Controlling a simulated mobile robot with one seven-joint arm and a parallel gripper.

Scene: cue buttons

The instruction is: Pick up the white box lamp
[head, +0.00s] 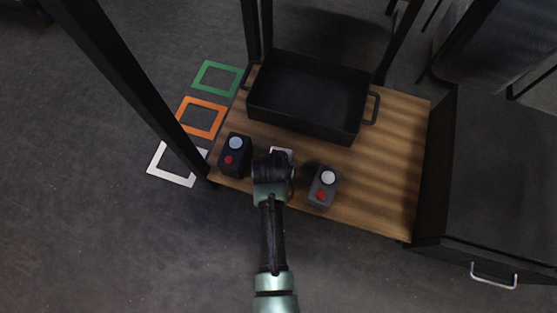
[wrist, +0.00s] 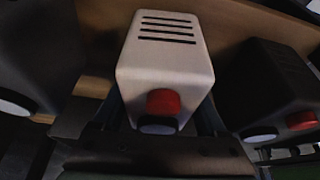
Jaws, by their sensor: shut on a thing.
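The white box lamp (wrist: 165,62) is a white box with dark slots on its top, and a red button and a dark round part on its near face. In the wrist view it sits between the two fingers of my gripper (wrist: 165,125). In the head view my gripper (head: 272,165) covers most of the lamp, and only a small white part (head: 284,152) shows beyond it. My gripper is shut on the white box lamp. I cannot tell whether the lamp touches the table.
A black box (head: 235,152) stands left of my gripper and a grey box (head: 323,187) stands right, each with a white dome and red button. A black tray (head: 310,125) lies behind on the wooden table (head: 390,160). Green, orange and white frames mark the floor at left.

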